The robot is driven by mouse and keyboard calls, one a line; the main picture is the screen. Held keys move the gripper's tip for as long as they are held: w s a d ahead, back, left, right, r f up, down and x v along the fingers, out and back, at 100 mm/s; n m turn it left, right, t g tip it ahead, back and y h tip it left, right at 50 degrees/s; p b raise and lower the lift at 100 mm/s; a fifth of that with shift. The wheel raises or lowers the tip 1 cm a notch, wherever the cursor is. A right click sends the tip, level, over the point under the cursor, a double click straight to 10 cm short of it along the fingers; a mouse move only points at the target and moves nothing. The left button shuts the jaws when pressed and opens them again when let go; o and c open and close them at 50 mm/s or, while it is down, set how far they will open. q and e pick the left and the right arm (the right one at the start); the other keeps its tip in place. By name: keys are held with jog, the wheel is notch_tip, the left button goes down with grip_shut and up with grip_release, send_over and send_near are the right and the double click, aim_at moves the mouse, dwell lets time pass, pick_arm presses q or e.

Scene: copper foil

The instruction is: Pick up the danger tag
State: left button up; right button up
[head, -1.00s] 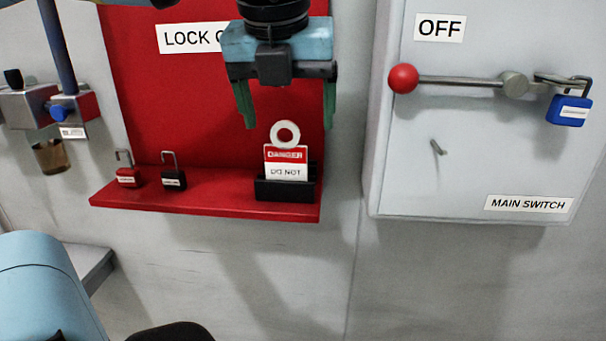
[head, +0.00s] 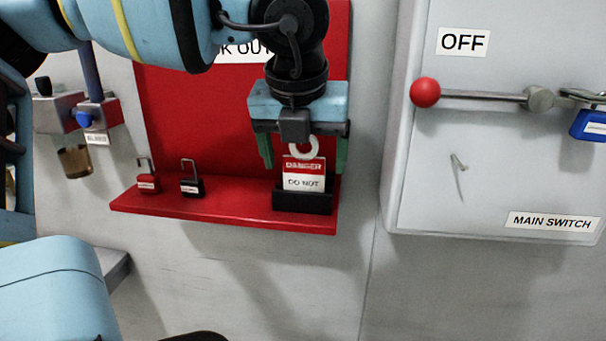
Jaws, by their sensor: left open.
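The danger tag (head: 304,174) is a white card with a red band and a white ring at its top. It stands upright in a black holder (head: 303,201) on the red lock-out board's shelf. My left gripper (head: 303,160) is open and points down from above. Its green fingers are on either side of the tag's upper part and ring, apart from it in the picture. The gripper body hides a little of the ring's top. My right gripper is not in view.
A red padlock (head: 148,182) and a black padlock (head: 191,180) stand on the red shelf (head: 235,213) left of the holder. At right is the grey main switch box (head: 480,180) with a red-knobbed lever (head: 425,92) and a blue padlock (head: 588,124).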

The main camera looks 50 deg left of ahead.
aim_at(304, 173)
pick_arm(q)
jog(key=shift+x, duration=1.3)
jog(key=shift+c, duration=0.4)
